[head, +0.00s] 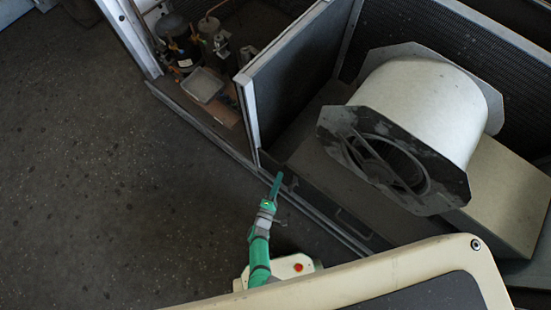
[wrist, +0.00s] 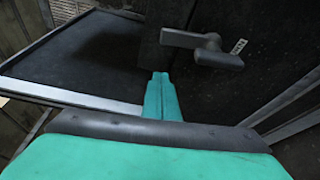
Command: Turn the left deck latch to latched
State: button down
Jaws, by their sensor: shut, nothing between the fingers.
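A dark grey lever latch (wrist: 205,46) is mounted on a dark panel in the wrist view. Its long arm points left and its pivot end is at the right, beside a small pale marked label (wrist: 239,46). I cannot read the label or tell the latch state. My gripper (wrist: 160,76) is shut and empty, its green fingertips below and left of the latch arm, apparently apart from it. In the head view my gripper (head: 278,175) is at the near edge of the housing, by the foot of the divider; the latch is too small to make out clearly there.
A blower drum (head: 420,110) with dark octagonal end plates sits in the housing at the right. A divider panel (head: 285,75) stands beyond my gripper. Mechanical parts and a pale tray (head: 204,85) occupy the left bay. Open floor (head: 90,170) lies at the left.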

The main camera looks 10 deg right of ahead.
jog(key=shift+x, duration=0.95)
jog(key=shift+s+d+r, duration=0.15)
jog(key=shift+s+d, duration=0.45)
jog(key=shift+s, duration=0.15)
jog(key=shift+s+d+r, duration=0.15)
jog(key=shift+s+d, duration=0.5)
jog(key=shift+s, duration=0.1)
